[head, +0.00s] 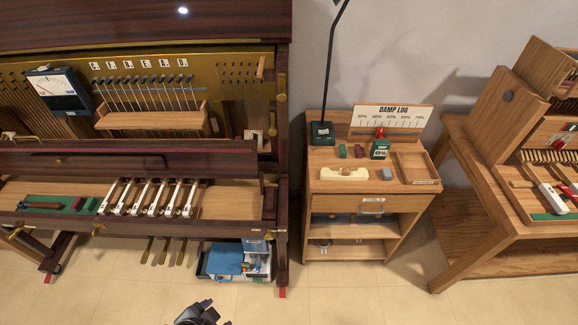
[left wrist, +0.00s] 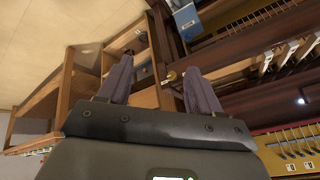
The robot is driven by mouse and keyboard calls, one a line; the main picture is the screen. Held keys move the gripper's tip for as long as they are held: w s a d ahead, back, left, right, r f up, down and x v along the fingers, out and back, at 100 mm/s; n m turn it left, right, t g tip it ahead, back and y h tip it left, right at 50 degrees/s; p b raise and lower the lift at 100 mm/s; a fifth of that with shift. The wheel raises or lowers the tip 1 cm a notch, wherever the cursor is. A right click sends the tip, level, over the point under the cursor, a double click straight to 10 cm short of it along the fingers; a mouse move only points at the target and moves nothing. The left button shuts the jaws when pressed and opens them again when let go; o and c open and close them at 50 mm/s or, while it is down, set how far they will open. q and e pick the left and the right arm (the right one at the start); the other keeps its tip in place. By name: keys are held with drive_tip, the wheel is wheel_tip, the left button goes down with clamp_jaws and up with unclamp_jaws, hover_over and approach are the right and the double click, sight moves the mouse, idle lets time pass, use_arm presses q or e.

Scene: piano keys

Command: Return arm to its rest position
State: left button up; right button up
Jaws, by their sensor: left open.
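My left gripper (left wrist: 158,68) is open in the left wrist view, with its two dark fingers apart and nothing between them. A dark gripper part, most likely the same gripper (head: 200,312), shows at the bottom edge of the head view, above the floor in front of the piano (head: 140,162). It appears apart from the piano and the furniture. The rest of that arm is out of frame. My right gripper is in neither view.
A wooden cabinet (head: 350,200) with a lamp and small blocks stands right of the piano. A blue bin (head: 235,262) sits under the piano's right end. A wooden bench (head: 500,205) stands at the far right. The floor (head: 330,300) in front is clear.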

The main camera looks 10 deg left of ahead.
use_arm(q)
drive_tip(key=s+r+n+g, duration=0.1)
drive_tip(key=s+n+g, duration=0.1)
drive_tip(key=s+n, duration=0.25)
wheel_tip(320, 180, up, 32)
drive_tip(key=p, duration=3.2)
drive_tip(key=shift+w+d, duration=0.25)
drive_tip(key=shift+d, duration=0.05)
drive_tip(key=shift+f, duration=0.1)
